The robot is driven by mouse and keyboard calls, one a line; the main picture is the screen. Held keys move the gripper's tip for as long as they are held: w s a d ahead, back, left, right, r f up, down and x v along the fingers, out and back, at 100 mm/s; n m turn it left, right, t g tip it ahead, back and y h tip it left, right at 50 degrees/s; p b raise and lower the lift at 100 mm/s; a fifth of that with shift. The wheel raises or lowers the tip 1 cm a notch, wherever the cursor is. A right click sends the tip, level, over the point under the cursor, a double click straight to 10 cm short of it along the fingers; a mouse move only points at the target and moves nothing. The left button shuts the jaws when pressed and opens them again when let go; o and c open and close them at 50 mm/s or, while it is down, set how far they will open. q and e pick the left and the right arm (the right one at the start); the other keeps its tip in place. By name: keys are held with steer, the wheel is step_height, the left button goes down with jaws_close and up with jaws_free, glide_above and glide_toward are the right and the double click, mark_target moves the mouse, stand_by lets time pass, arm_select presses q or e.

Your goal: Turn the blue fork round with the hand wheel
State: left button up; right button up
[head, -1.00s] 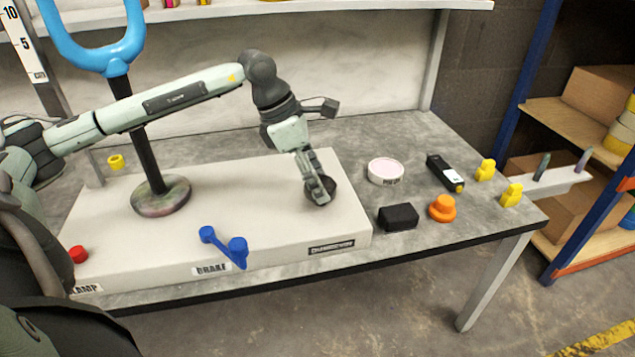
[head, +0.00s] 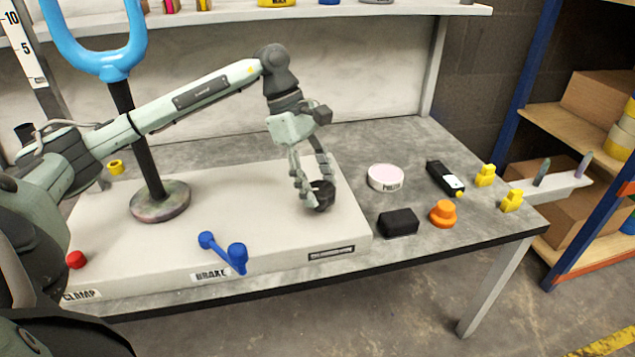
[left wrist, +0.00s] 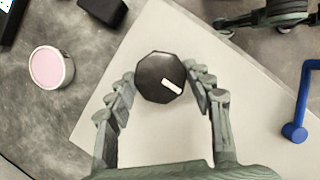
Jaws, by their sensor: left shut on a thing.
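The black hand wheel (head: 324,194) stands at the right end of the pale box top. In the left wrist view the wheel (left wrist: 160,78) is a dark many-sided disc with a white mark towards its lower right. My left gripper (head: 313,199) reaches down onto the wheel and is shut on it, with fingers on opposite sides of the rim. The blue fork (head: 115,70) stands upright on a black post at the left, its prongs up and cut off by the picture's top. Its post rises from a round mottled base (head: 160,201). My right gripper is not seen.
A blue brake handle (head: 222,252) and a red knob (head: 76,259) sit along the box's front. Right of the box are a round pink-topped tin (head: 385,178), a black block (head: 399,222), an orange knob (head: 443,213), a black device (head: 444,178) and yellow pieces (head: 512,201).

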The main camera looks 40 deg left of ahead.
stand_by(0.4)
arm_select(q)
steer(key=o, duration=1.2)
steer(key=shift+c, duration=0.2)
steer(key=v, duration=1.2)
